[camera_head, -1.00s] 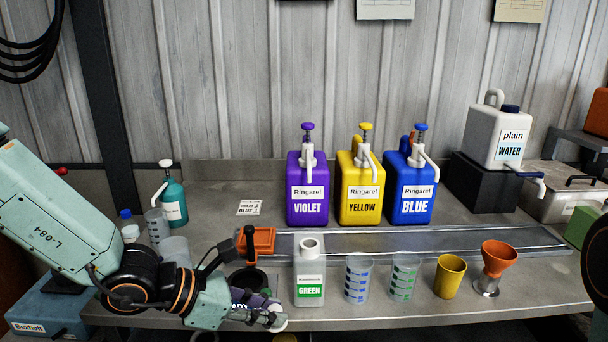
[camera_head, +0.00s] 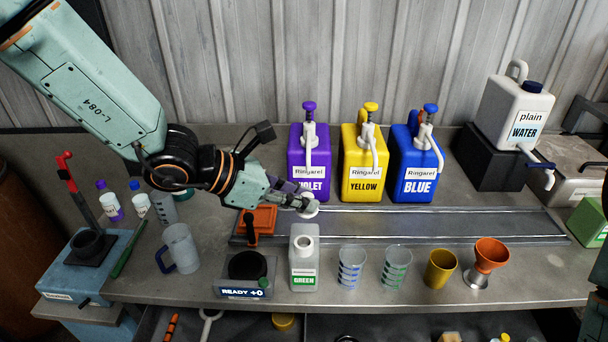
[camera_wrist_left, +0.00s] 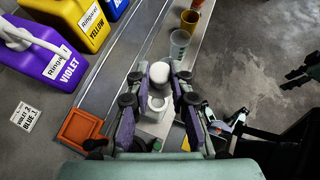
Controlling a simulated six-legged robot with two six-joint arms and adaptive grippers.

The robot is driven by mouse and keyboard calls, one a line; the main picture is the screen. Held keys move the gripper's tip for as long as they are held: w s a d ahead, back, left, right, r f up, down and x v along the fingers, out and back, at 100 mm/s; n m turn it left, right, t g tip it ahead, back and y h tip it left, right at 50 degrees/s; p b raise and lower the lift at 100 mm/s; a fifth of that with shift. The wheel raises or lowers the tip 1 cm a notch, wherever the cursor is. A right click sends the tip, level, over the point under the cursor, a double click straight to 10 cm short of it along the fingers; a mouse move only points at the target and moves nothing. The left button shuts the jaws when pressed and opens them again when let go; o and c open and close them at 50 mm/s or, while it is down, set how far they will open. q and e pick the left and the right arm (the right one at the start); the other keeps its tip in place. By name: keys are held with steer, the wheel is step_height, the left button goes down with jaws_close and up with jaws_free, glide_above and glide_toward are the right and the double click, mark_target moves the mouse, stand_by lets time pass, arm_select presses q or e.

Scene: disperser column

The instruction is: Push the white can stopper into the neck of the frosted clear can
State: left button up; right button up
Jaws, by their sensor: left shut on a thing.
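The frosted clear can (camera_head: 303,277), with a GREEN label, stands upright on the bench, its round neck open at the top. My left gripper (camera_head: 309,203) is shut on the white can stopper (camera_head: 307,211), which appears above and behind the can in the head view. In the left wrist view the stopper (camera_wrist_left: 159,72) sits between the fingertips, and the can's open neck (camera_wrist_left: 156,103) shows apart from it. Fingers hide part of the can there. A dark jointed shape at that view's right edge may be my right gripper; its jaws are unclear.
A scale (camera_head: 246,287) reading READY +0 and an orange tray (camera_head: 262,219) are left of the can. Two graduated cups (camera_head: 351,268), a yellow cup (camera_head: 440,268) and an orange funnel (camera_head: 491,255) stand to its right. Violet (camera_head: 308,160), yellow and blue jugs are behind the metal strip.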

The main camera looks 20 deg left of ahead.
mark_target(298, 211)
arm_select(q)
step_height(298, 211, down, 2)
steer(key=shift+a+f+b, duration=0.15)
steer(key=shift+b, duration=0.7)
steer(key=shift+f, duration=0.3)
steer(key=shift+s+f+b, duration=0.1)
steer(key=shift+f+b, duration=0.2)
steer(key=shift+b, duration=0.2)
steer(key=shift+a+f+b, duration=0.4)
steer(key=shift+f+b, duration=0.25)
steer(key=shift+f, duration=0.2)
steer(key=shift+w+f+b, duration=0.3)
steer(key=shift+f+b, duration=0.3)
steer(key=shift+f, duration=0.05)
steer(key=shift+s+d, duration=0.15)
steer(key=shift+s, duration=0.05)
steer(key=shift+w, duration=0.15)
steer(key=shift+d+b, duration=0.2)
steer(key=shift+b, duration=0.15)
arm_select(e)
steer(key=f, duration=0.5)
steer(key=shift+a+f, duration=0.3)
steer(key=shift+f, duration=0.05)
